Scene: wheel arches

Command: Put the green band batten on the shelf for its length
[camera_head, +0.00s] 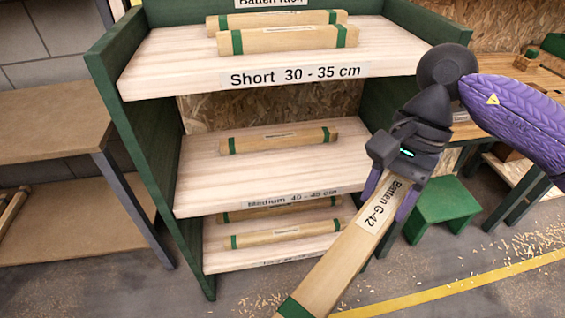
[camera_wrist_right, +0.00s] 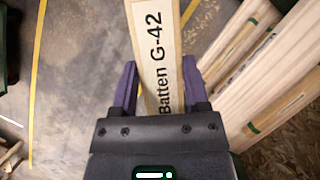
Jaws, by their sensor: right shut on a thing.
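The green band batten (camera_head: 341,262), labelled "Batten G-42", is held by my right gripper (camera_head: 388,195) in front of the rack's right side. It slants down towards the bottom of the head view, where a green band shows near its lower end. The right wrist view shows the same batten (camera_wrist_right: 156,60) between the two purple fingers of my right gripper (camera_wrist_right: 155,90). The rack has a top shelf (camera_head: 165,62) marked "Short 30 - 35 cm", a middle shelf (camera_head: 197,178) marked "Medium 40 - 45 cm" and a lower shelf (camera_head: 222,262) with a hard-to-read label. My left gripper is out of view.
Two green-banded battens lie on the top shelf, one batten (camera_head: 279,140) on the middle shelf, and two on the lower shelf. The middle shelf has bare wood in front of its batten. A green stool (camera_head: 443,203) and workbench stand right; a brown table (camera_head: 50,125) stands left.

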